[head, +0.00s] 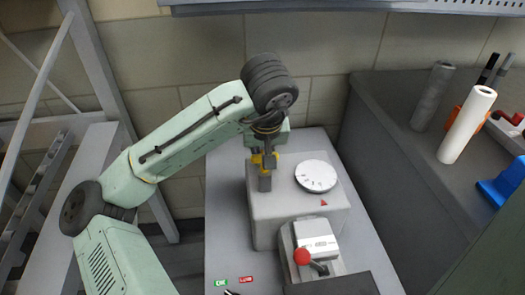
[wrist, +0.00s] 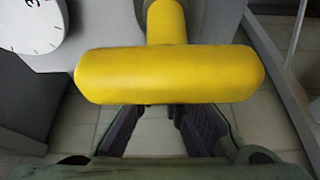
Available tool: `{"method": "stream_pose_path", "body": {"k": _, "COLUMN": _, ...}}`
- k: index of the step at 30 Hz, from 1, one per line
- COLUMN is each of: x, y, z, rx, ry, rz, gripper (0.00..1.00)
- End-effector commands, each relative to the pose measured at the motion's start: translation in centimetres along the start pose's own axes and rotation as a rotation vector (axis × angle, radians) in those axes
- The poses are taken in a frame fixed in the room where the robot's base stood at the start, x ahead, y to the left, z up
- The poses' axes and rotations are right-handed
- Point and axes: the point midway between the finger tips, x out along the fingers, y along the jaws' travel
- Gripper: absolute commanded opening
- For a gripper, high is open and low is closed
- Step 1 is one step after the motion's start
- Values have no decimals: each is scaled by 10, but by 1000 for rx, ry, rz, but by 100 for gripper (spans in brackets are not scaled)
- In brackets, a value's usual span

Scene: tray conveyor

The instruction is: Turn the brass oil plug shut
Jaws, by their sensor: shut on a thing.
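The brass oil plug (wrist: 170,75) shows in the wrist view as a smooth yellow T-shaped handle. Its crossbar lies level across the picture and its stem runs up to a grey fitting. My gripper (head: 265,182) is at the left part of the grey housing (head: 320,210) in the head view, with a little yellow showing beside the fingers. In the wrist view its two dark finger pads reach up to the crossbar, and their tips are hidden by it. The fingers are shut on the plug. The plug's seat and thread cannot be made out.
A white dial (head: 316,176) sits on the housing, right of my gripper. A red-knobbed lever (head: 303,257) stands in front of it. The bench's front left is mostly clear.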

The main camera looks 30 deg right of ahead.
Motion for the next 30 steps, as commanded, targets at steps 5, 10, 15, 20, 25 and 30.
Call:
{"method": "stream_pose_path", "body": {"k": 5, "x": 0, "y": 0, "z": 0, "rx": 33, "ry": -1, "rz": 17, "gripper": 0}}
{"method": "stream_pose_path", "body": {"k": 10, "x": -1, "y": -1, "z": 0, "rx": 115, "ry": -1, "rz": 52, "gripper": 0}}
{"method": "stream_pose_path", "body": {"k": 15, "x": -1, "y": -2, "z": 0, "rx": 242, "ry": -1, "rz": 107, "gripper": 0}}
{"method": "stream_pose_path", "body": {"k": 20, "x": -1, "y": -2, "z": -1, "rx": 381, "ry": -1, "rz": 165, "gripper": 0}}
{"method": "stream_pose_path", "body": {"k": 25, "x": -1, "y": -3, "z": -2, "rx": 530, "ry": -1, "rz": 227, "gripper": 0}}
{"method": "stream_pose_path", "body": {"k": 30, "x": -1, "y": -4, "z": -2, "rx": 680, "ry": 0, "rz": 288, "gripper": 0}}
